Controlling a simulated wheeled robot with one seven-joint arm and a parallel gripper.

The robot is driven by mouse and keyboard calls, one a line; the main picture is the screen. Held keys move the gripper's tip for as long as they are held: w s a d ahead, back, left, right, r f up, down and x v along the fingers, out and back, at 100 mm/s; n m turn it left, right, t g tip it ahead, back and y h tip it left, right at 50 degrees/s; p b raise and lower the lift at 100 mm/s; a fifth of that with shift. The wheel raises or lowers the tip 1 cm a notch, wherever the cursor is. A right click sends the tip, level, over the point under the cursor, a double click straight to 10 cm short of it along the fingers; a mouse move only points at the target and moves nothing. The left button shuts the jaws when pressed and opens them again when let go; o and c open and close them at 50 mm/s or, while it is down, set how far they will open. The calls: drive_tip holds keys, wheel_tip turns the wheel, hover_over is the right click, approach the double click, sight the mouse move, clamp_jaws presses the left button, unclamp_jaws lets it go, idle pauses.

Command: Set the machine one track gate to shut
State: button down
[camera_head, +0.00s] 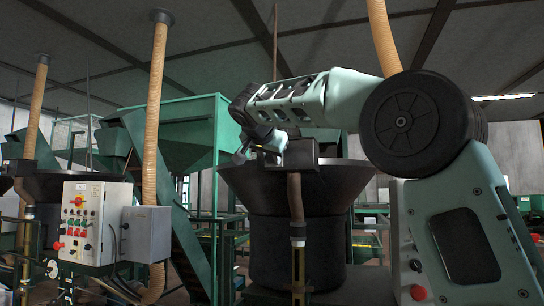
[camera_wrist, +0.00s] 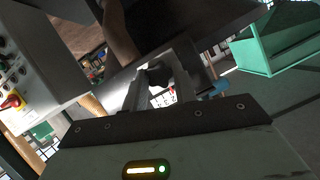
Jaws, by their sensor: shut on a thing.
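My gripper (camera_head: 262,147) is at the end of my arm, beside a dark grey box (camera_head: 302,155) at the rim of a large dark bowl (camera_head: 340,178). In the wrist view my gripper (camera_wrist: 160,82) has its two pale fingers around a small dark knob (camera_wrist: 159,73) and is shut on it. A small white label with dark marks (camera_wrist: 163,98) shows between the fingers. I take the knob to be the track gate's handle, but its gate is not clearly seen. The gate's position cannot be told.
A control panel (camera_head: 81,222) with coloured buttons stands at left. Tan hoses (camera_head: 155,110) run up to the ceiling. A green hopper (camera_head: 185,130) stands behind. A brown hose (camera_head: 295,198) hangs below the grey box. My arm covers the right side.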

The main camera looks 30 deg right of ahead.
drive_tip(key=shift+w+a, duration=0.75)
drive_tip(key=shift+w, duration=0.1)
drive_tip(key=c, duration=1.1)
unclamp_jaws()
drive_tip(key=shift+w+a, duration=0.1)
drive_tip(key=shift+w, duration=0.05)
drive_tip(key=b+v, duration=0.4)
drive_tip(key=v, duration=1.3)
drive_tip(key=shift+s+r, duration=0.2)
drive_tip(key=shift+s, duration=0.05)
